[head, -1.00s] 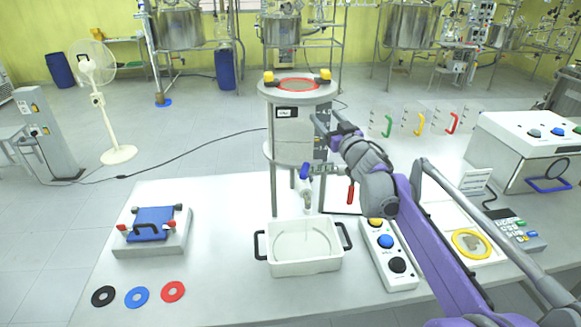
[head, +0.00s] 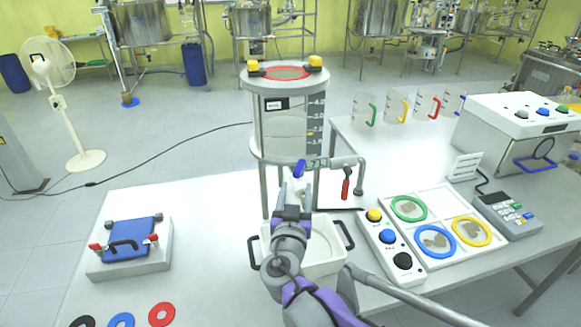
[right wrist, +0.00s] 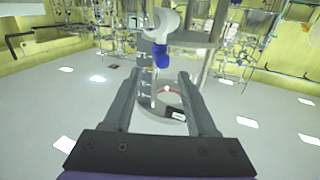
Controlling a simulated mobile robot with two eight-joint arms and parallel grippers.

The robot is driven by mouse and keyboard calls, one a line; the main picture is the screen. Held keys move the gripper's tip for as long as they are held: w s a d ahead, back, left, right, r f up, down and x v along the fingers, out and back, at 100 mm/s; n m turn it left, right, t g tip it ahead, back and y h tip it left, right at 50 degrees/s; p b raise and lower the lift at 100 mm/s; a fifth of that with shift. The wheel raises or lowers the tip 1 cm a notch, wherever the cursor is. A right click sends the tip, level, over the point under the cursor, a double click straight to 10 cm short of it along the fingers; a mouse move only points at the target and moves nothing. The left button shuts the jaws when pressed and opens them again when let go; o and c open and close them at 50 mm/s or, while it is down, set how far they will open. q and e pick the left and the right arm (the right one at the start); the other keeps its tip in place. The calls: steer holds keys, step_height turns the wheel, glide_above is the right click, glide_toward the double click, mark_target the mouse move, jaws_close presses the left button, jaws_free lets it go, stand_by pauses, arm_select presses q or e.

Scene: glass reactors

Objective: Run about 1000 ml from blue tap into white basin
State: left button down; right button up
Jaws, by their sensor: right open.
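The blue tap (head: 299,169) sits on the pipework at the foot of the tall vessel (head: 284,124), which carries a scale on its side. The white basin (head: 328,266) stands on the table below, partly hidden by my right arm. My right gripper (head: 295,196) is open in front of and just below the blue tap handle. In the right wrist view, which looks upside down, the blue handle (right wrist: 160,56) shows beyond the open fingers (right wrist: 168,82), roughly between them. I cannot tell whether they touch it. My left gripper is not in view.
A red-handled valve (head: 345,189) hangs right of the tap. A panel with yellow, blue and black buttons (head: 388,237) stands right of the basin, beside a tray with coloured rings (head: 440,196). A blue-topped clamp block (head: 130,258) is at left.

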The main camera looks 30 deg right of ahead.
mark_target(299, 164)
steer(key=x, duration=0.9)
steer(key=shift+w+d, duration=0.25)
jaws_close()
